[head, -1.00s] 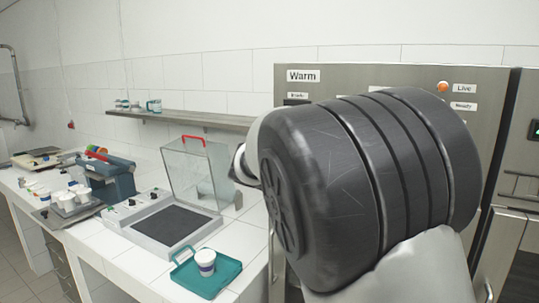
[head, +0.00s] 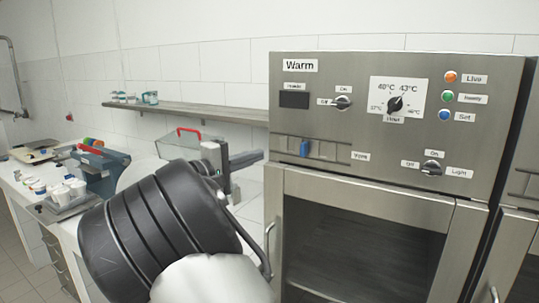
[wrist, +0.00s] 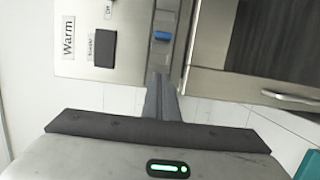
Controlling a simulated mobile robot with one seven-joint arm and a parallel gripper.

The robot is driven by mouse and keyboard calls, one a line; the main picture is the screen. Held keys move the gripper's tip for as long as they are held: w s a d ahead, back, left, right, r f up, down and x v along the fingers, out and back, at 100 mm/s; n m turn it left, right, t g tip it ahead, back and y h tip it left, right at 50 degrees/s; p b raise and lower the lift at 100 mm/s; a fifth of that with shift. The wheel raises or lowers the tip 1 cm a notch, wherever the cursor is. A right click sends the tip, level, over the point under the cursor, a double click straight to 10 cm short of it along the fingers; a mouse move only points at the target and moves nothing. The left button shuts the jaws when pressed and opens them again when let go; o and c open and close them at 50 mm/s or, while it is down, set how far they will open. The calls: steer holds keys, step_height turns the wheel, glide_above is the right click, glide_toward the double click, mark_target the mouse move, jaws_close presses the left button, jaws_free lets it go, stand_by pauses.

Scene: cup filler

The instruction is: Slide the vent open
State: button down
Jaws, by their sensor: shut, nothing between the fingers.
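The vent (head: 322,149) is a slotted strip on the front of the steel Warm cabinet (head: 340,62), left of a small label that seems to read Vent. Its blue slider knob (head: 304,148) sits near the middle of the strip. In the wrist view the blue knob (wrist: 162,36) shows just beyond the fingertips. My gripper (head: 262,155) is shut and empty, left of the vent and pointing at it. The closed fingers (wrist: 161,78) also show in the wrist view, apart from the knob.
The cabinet carries switches, a temperature dial (head: 395,103) and lamps. Its door (head: 365,190) with a handle (head: 268,240) lies below the vent. A wall shelf (head: 190,113) runs behind my arm. A counter (head: 40,205) with cups stands at left.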

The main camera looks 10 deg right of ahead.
mark_target(303, 153)
steer(key=p+x, duration=0.1)
steer(key=x, duration=0.8)
steer(key=shift+r+p, duration=0.1)
steer(key=shift+p, duration=0.25)
steer(key=s+d, duration=0.2)
steer(key=d, duration=0.1)
steer(key=shift+s+d, duration=0.1)
steer(key=shift+s, duration=0.1)
steer(key=d+b, duration=0.1)
steer(key=s+d+b, duration=0.1)
steer(key=b, duration=0.1)
steer(key=shift+s+d+f, duration=0.1)
steer(key=shift+s+f, duration=0.2)
steer(key=shift+s+d+r, duration=0.1)
steer(key=shift+d+r, duration=0.1)
